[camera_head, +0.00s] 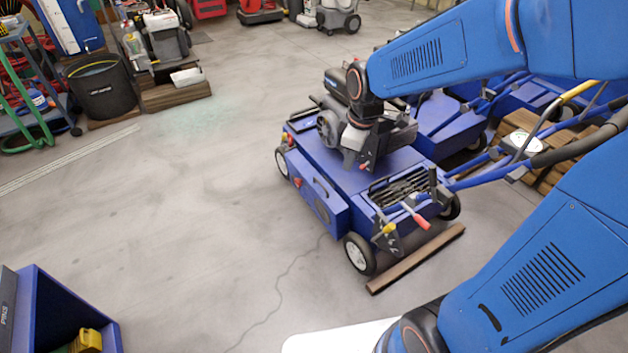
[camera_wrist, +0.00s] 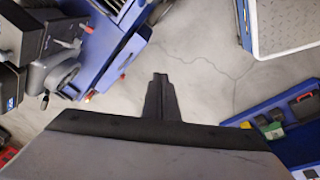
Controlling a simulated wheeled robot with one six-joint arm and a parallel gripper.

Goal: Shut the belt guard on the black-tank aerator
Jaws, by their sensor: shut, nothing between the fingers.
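The blue aerator (camera_head: 375,178) with a black tank (camera_head: 335,84) stands on the floor right of centre in the head view. Its blue belt guard (camera_head: 312,198), with a dark handle on it, juts from the machine's near left side. I cannot tell how wide its gap is. In the wrist view the aerator's blue side (camera_wrist: 108,68) is at upper left. My gripper (camera_wrist: 160,78) is shut and empty, over bare floor to the right of the machine in that view. In the head view I cannot clearly make out the fingers near the engine.
Other blue machines (camera_head: 445,125) stand close behind on the right. A wooden strip (camera_head: 415,259) lies by the aerator's near wheel. A blue bin (camera_head: 65,310) is at lower left. A black tub (camera_head: 102,90) stands farther back. The floor left of the aerator is clear.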

